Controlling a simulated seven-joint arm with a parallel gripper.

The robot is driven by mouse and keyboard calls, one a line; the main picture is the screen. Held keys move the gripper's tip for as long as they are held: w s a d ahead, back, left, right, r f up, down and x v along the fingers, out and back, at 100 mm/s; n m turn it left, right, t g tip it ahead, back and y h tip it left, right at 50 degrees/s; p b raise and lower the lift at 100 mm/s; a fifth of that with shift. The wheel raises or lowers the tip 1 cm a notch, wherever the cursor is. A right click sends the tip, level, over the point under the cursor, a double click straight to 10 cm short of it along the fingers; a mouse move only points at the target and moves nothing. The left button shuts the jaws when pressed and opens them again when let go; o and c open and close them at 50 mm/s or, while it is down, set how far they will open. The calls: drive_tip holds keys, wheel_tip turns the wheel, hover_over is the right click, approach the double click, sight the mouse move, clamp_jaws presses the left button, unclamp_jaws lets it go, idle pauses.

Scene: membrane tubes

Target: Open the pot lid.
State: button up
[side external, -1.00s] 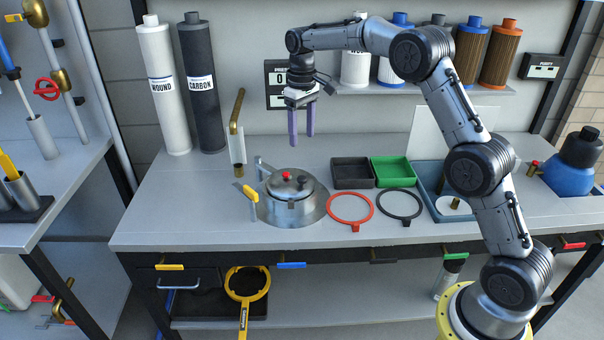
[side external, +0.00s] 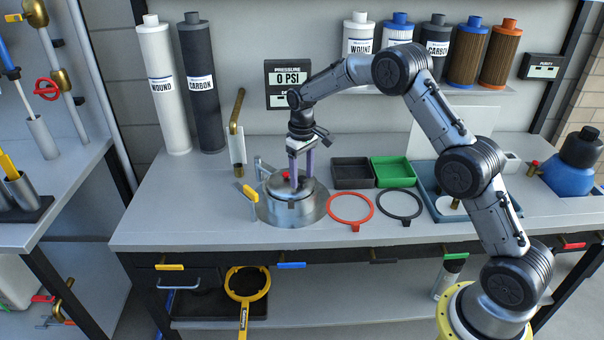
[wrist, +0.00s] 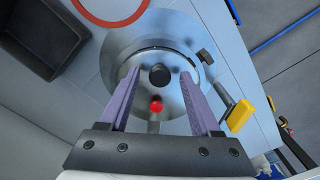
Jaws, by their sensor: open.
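The steel pot (side external: 290,211) is set into the worktop, left of centre in the side view. Its round metal lid (side external: 283,188) is on it. In the wrist view the lid (wrist: 181,99) has a black knob (wrist: 159,75) in the middle and a red knob (wrist: 156,106) nearer to me. My gripper (side external: 301,182) points down right over the lid, its purple fingers open. In the wrist view the fingers of my gripper (wrist: 160,77) lie to either side of the black knob, apart from it. I cannot tell whether the fingertips touch the lid.
A yellow-handled valve (side external: 249,194) stands just left of the pot. A red ring (side external: 350,209) and a black ring (side external: 400,204) lie to its right. A black tray (side external: 352,184) and a green tray (side external: 394,183) are behind the rings. The front left worktop is clear.

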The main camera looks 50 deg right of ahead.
clamp_jaws()
idle(1.4)
